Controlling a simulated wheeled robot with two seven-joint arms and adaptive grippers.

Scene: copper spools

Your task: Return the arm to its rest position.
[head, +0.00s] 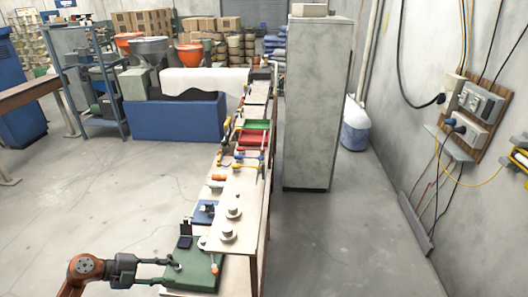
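My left gripper (168,270) is at the lower left, at the near end of the long narrow bench (249,195). Its two dark fingers are spread apart, with a gap between them. The fingertips reach over the left edge of a green base (205,275), close to a small grey round piece on it. Whether they touch it is too small to tell. The orange arm link behind the gripper is mine. My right gripper is not in view.
Pale round spool-like pieces (228,235), a blue plate (204,212) and green and red trays (254,137) line the bench. A tall grey cabinet (318,100) stands right of it. A blue bin (178,118) is further back. Floor left of the bench is clear.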

